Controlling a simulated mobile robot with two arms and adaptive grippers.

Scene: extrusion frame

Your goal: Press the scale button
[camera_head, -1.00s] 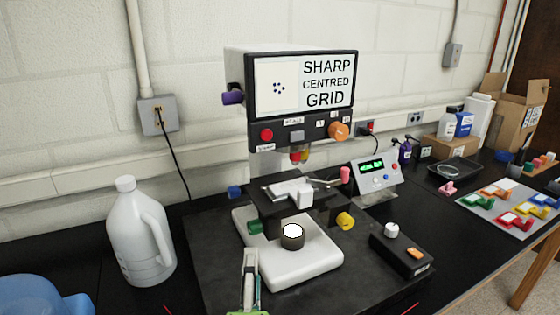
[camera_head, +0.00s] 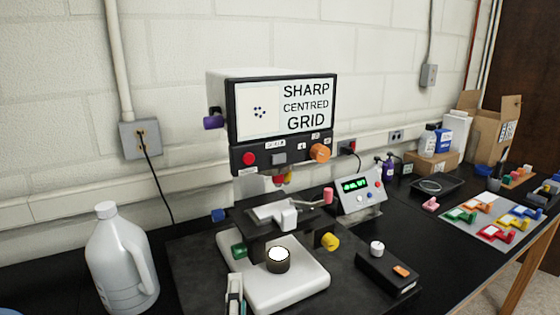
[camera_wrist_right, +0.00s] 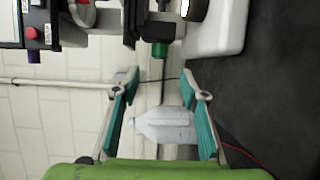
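The microscope (camera_head: 222,88) stands on a dark mat with its screen reading SHARP CENTRED GRID. My left gripper is not in view.
A white jug (camera_head: 122,260) stands left of the microscope. A black control box (camera_head: 385,272) and a display unit (camera_head: 360,190) stand to its right. Purple, blue, green, yellow and pink knobs stick out from the microscope. The space directly before the panel looks clear.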

